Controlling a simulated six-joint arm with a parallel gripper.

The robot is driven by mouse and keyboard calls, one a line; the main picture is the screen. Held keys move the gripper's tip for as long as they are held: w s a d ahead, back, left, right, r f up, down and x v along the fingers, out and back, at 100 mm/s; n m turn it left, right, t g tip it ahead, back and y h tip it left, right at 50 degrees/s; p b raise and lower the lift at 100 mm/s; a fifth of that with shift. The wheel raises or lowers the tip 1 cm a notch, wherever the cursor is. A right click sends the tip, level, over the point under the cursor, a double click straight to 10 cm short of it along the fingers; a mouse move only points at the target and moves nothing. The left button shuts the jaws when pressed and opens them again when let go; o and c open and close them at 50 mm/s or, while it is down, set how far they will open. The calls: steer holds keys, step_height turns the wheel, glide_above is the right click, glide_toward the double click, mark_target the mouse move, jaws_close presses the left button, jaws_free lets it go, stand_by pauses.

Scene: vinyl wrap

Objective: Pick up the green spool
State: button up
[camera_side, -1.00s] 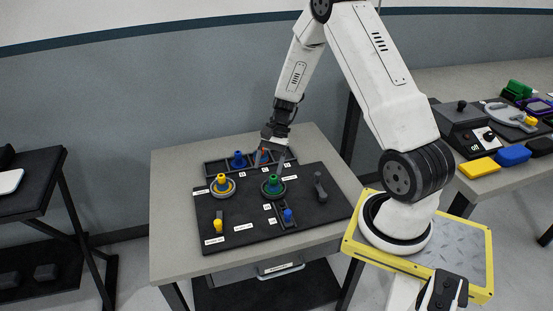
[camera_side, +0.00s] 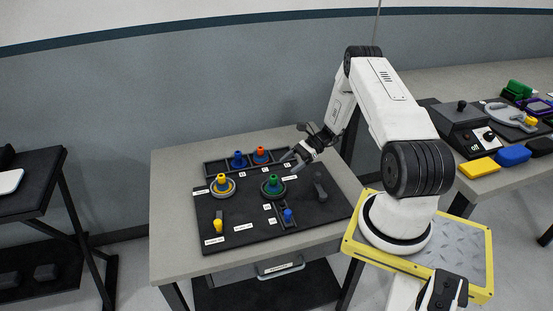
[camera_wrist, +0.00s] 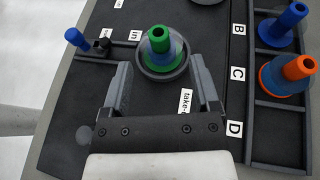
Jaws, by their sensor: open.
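The green spool (camera_side: 273,182) stands upright in a round grey holder (camera_side: 266,194) on the dark board, right of a yellow-topped spool (camera_side: 222,182). In the wrist view the green spool (camera_wrist: 159,38) has a blue band below its green top and sits ahead, between the lines of the two fingers. My gripper (camera_side: 288,163) is open and empty, reaching in tilted from the right, behind and right of the green spool in the side view. The wrist view shows its two fingers (camera_wrist: 160,64) spread apart, with the spool just beyond the tips.
A divided rack at the back, marked B, C and D, holds a blue spool (camera_side: 238,160) and an orange-topped spool (camera_side: 260,155). A small blue peg (camera_side: 288,215) and a yellow-topped piece (camera_side: 219,224) stand at the front.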

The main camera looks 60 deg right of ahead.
mark_target(273, 177)
steer(key=shift+x, duration=3.9)
jaws_close()
